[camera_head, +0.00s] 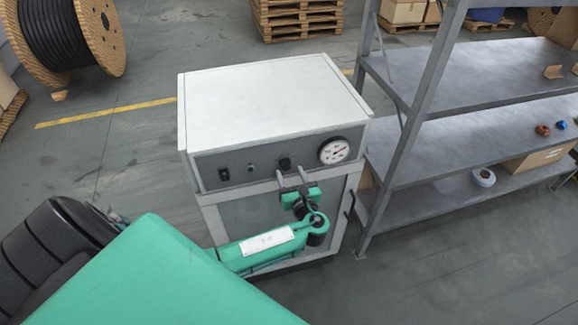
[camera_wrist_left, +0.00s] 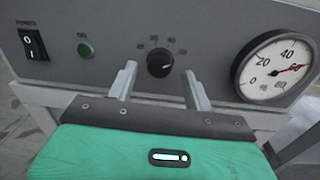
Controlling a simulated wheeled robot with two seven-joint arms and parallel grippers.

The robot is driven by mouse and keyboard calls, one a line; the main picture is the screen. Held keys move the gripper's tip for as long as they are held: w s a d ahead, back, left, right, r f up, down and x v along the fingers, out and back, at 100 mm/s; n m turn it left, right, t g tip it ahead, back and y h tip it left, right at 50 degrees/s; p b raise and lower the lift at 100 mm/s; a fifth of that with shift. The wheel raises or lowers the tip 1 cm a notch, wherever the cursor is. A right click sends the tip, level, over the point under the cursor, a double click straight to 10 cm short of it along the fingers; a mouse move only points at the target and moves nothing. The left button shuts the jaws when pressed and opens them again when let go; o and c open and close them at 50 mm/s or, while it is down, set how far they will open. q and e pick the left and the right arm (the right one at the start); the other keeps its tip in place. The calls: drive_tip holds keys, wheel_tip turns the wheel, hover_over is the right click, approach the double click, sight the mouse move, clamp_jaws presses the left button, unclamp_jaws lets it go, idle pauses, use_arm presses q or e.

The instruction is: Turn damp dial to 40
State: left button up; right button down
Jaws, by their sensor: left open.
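A small black dial (camera_wrist_left: 160,63) sits on the grey front panel of a white-topped cabinet; it also shows in the head view (camera_head: 285,163). Small numbers arc over it in the left wrist view; its exact setting is too small to read surely. My left gripper (camera_wrist_left: 159,73) is open and empty, its two fingers spread to the left and right of the dial, pointing at the panel. In the head view the left gripper (camera_head: 291,174) is just in front of and slightly below the dial. I cannot tell whether a finger touches it. My right gripper is out of view.
A round gauge (camera_wrist_left: 275,66) with a red needle is right of the dial. A power switch (camera_wrist_left: 32,43) and a green button (camera_wrist_left: 85,50) are to its left. A metal shelf (camera_head: 440,75) stands close on the cabinet's right. Open floor (camera_head: 120,150) lies left.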

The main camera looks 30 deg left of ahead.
use_arm(q)
drive_tip(key=shift+x, duration=1.2)
drive_tip(key=c, duration=1)
